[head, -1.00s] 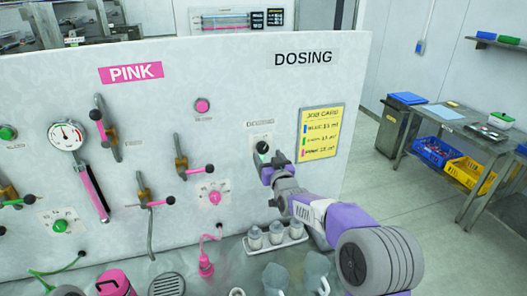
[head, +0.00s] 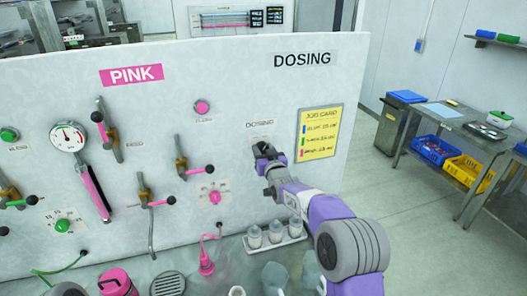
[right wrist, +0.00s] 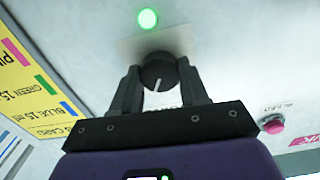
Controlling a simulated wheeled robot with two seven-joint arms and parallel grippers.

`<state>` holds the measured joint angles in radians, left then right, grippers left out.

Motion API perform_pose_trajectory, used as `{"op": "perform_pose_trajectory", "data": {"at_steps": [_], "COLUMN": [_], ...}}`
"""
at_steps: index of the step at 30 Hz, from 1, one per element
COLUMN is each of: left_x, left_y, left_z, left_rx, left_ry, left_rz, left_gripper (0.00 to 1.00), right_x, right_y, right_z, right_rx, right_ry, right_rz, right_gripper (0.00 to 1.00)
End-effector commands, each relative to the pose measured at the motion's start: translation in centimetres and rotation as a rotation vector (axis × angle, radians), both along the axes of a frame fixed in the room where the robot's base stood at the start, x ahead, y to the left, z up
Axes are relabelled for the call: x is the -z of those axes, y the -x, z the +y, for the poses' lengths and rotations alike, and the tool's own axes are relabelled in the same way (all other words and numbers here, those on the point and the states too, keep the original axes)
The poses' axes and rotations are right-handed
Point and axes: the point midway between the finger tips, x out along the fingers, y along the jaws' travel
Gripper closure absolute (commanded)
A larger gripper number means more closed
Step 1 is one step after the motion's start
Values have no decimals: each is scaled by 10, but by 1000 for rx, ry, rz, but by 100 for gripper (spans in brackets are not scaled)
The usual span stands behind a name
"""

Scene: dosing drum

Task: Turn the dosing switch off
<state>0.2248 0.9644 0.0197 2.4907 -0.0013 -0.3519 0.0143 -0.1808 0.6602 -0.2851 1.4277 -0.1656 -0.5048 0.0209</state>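The dosing switch is a round black knob (right wrist: 158,72) with a white pointer mark, on a pale plate on the white panel. In the right wrist view a lit green lamp (right wrist: 148,18) sits beside it, and the pointer runs toward my gripper. My right gripper (right wrist: 160,80) has one finger on each side of the knob, with what look like small gaps. In the head view my right gripper (head: 260,152) is at the panel below the small label (head: 260,124) and hides most of the switch. My left gripper is not in view.
A yellow job card (head: 320,133) is just right of the switch. A pink button (head: 202,107) and a pink dial (head: 214,197) are to the left. A tray with several bottles (head: 276,245) stands below my right arm, near jugs.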

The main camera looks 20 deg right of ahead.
Motion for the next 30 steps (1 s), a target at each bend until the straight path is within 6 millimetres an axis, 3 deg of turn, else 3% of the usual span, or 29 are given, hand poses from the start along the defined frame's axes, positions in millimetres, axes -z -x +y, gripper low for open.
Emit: {"op": "perform_pose_trajectory", "data": {"at_steps": [1,4,5,17,30], "left_x": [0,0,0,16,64], "left_y": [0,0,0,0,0], "left_z": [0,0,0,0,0], "left_rx": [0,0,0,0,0], "left_ry": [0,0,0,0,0], "left_rz": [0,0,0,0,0], "left_gripper": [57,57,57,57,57], "right_x": [0,0,0,1,3], "right_y": [0,0,0,0,0], "right_z": [0,0,0,0,1], "right_rx": [0,0,0,0,0], "right_ry": [0,0,0,95,472], "right_rz": [0,0,0,-6,-20], "right_gripper": [70,86,86,86,86]}}
